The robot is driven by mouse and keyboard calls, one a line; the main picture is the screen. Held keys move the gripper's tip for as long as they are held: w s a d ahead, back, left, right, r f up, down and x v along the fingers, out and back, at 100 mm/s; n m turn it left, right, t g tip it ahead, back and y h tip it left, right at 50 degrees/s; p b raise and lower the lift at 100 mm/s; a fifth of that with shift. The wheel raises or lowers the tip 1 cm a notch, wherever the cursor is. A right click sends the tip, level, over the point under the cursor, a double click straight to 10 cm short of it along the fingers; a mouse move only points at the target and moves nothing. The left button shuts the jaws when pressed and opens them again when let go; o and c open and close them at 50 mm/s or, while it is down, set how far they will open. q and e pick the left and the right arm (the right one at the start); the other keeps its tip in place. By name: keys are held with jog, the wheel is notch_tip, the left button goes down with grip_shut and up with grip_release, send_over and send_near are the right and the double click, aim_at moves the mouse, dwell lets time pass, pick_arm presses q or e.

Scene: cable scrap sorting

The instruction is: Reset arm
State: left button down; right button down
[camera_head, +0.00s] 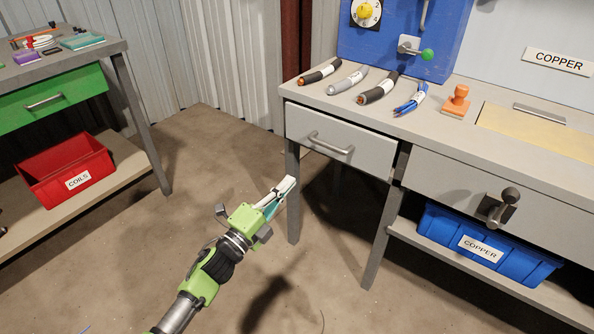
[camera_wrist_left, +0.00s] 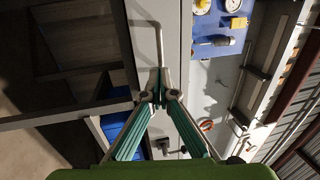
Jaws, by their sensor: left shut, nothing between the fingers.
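My left gripper (camera_head: 288,184) is shut and empty. In the head view it is in front of the workbench, left of the grey drawer front (camera_head: 338,140) and lower than its handle (camera_head: 331,147). In the left wrist view the two fingers of the left gripper (camera_wrist_left: 160,77) meet at their tips, with the drawer handle (camera_wrist_left: 147,24) seen past them. I cannot tell the exact distance to the drawer, but no contact shows. My right gripper is not in view.
Several cable pieces (camera_head: 377,88) and an orange stamp (camera_head: 456,101) lie on the workbench. A blue COPPER bin (camera_head: 445,222) is on its shelf. At left, a table with a green drawer (camera_head: 55,90) has a red COILS bin (camera_head: 40,180) below. The floor between is clear.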

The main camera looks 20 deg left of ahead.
pick_arm(q)
jog(key=shift+s, duration=0.2)
